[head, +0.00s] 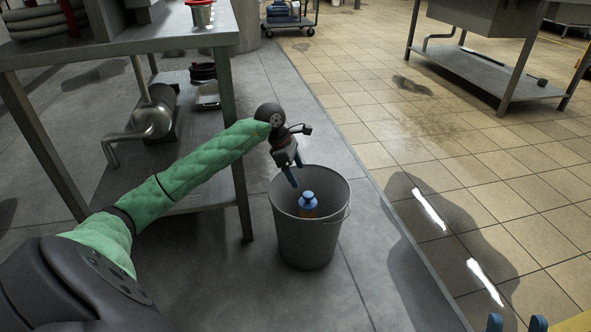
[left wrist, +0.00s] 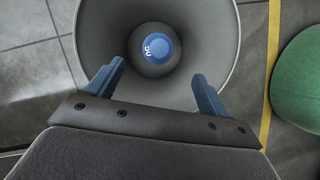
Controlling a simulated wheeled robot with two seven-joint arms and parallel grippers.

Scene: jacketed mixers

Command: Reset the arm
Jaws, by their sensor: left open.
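My left gripper (head: 295,172) is open above the rim of a grey metal bucket (head: 305,240), pointing down into it. In the left wrist view, the two blue fingers (left wrist: 157,85) are spread apart with nothing between them. A bottle with a blue cap (head: 308,199) and an orange body is inside the bucket. Its round blue cap (left wrist: 156,48) shows ahead of the fingers in the left wrist view, apart from them. My right gripper (head: 517,323) shows only as two blue fingertips, spread apart, at the bottom edge of the head view.
A metal table (head: 130,40) with a lower shelf stands left of the bucket, its leg close to my left arm. A red-rimmed metal pot (head: 201,14) is on its top. A steel bench (head: 490,70) stands at the far right. The tiled floor between has dark wet patches.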

